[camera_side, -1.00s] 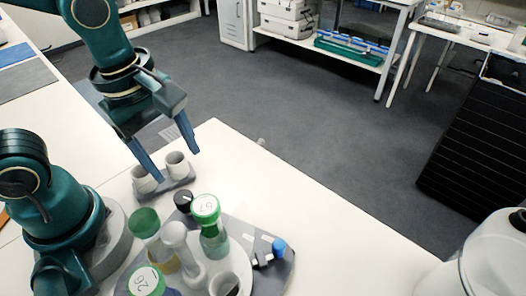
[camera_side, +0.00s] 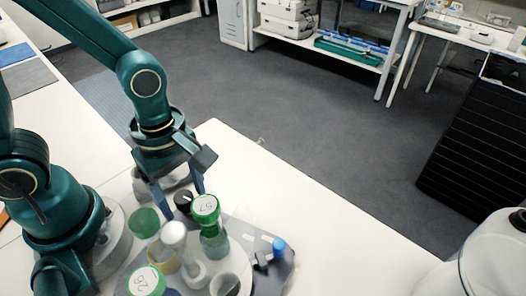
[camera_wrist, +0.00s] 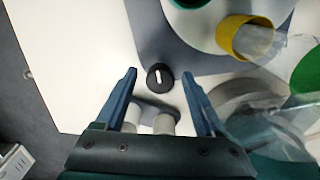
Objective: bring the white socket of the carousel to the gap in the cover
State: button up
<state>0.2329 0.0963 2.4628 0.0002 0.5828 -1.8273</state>
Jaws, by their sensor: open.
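The carousel's white disc (camera_side: 243,262) sits on a grey base plate (camera_side: 282,275) and carries several vessels. In the wrist view, a yellow-rimmed vessel (camera_wrist: 240,38) stands near the disc's edge. I cannot tell which socket is the white one or where the cover's gap is. A black knob (camera_side: 183,200) stands on the base plate beside the disc. The wrist view shows it as a round black knob (camera_wrist: 160,77) with a white bar mark. My gripper (camera_side: 183,205) is open and empty, pointing down, its fingers on either side of the knob in both views.
A green-capped bottle marked 67 (camera_side: 206,206) stands close right of my gripper. Another green cap (camera_side: 146,281) is in front. A blue-tipped part (camera_side: 278,246) is at the plate's right. White cups (camera_wrist: 163,123) lie under the gripper body. The right table (camera_side: 340,240) is clear.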

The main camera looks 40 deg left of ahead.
jog(key=shift+c, duration=0.3)
grip_shut()
jog(key=shift+m, duration=0.3)
jog(key=m, duration=1.3)
jog(key=shift+m, duration=0.3)
jog(key=shift+o, duration=0.3)
grip_release()
